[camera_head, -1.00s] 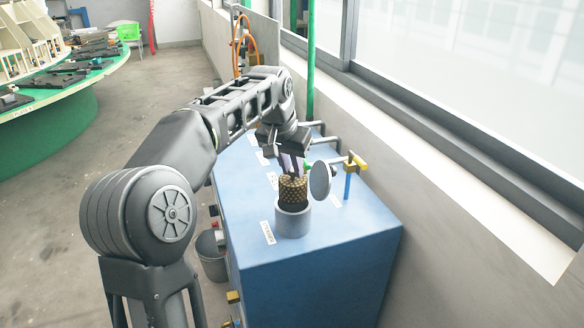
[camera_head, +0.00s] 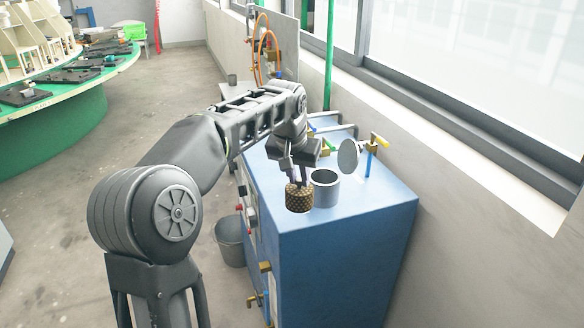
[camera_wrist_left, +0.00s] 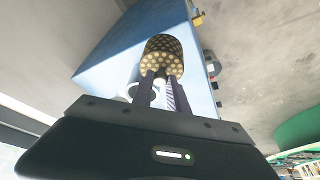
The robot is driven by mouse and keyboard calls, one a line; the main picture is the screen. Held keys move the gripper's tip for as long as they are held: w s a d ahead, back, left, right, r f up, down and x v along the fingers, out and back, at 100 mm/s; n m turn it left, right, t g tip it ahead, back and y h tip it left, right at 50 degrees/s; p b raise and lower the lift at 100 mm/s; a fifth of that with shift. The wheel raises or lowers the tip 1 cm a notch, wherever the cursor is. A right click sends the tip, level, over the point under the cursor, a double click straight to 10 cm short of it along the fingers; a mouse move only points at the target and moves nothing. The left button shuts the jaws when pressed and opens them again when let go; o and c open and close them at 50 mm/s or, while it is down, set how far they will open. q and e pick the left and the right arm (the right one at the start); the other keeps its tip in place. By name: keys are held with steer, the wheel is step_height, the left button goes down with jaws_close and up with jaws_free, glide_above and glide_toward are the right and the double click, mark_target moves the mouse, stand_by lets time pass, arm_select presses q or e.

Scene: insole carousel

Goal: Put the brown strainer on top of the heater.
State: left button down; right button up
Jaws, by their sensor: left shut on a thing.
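The brown strainer (camera_head: 299,199) is a perforated cylinder held in my left gripper (camera_head: 303,184). In the wrist view the strainer (camera_wrist_left: 163,55) sits between the two fingers of the left gripper (camera_wrist_left: 164,76). The heater (camera_head: 345,235) is a blue box by the wall. On its top is a grey, open cylindrical opening (camera_head: 325,188) with its round lid (camera_head: 348,157) tilted up behind it. The strainer is just left of the opening, over or near the heater's left top edge; I cannot tell whether it touches the top. The right gripper is not in view.
A yellow-handled valve (camera_head: 377,141) and pipes stand at the back of the heater's top. A grey bucket (camera_head: 230,240) is on the floor to the left. The heater's front right top is bare. A green round table (camera_head: 60,115) is far left.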

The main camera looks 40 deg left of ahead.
arm_select(q)
steer(key=s+d+f+m, duration=0.1)
steer(key=d+f, duration=0.3)
steer(key=d, duration=0.3)
steer(key=s+d+f+m, duration=0.1)
steer(key=d+f, duration=0.3)
steer(key=d, duration=0.3)
steer(key=s+d+f+m+h, duration=0.1)
steer(key=d+f, duration=0.3)
steer(key=d, duration=0.3)
steer(key=shift+s+d+f, duration=0.15)
steer(key=shift+s+d, duration=0.1)
steer(key=shift+d, duration=0.05)
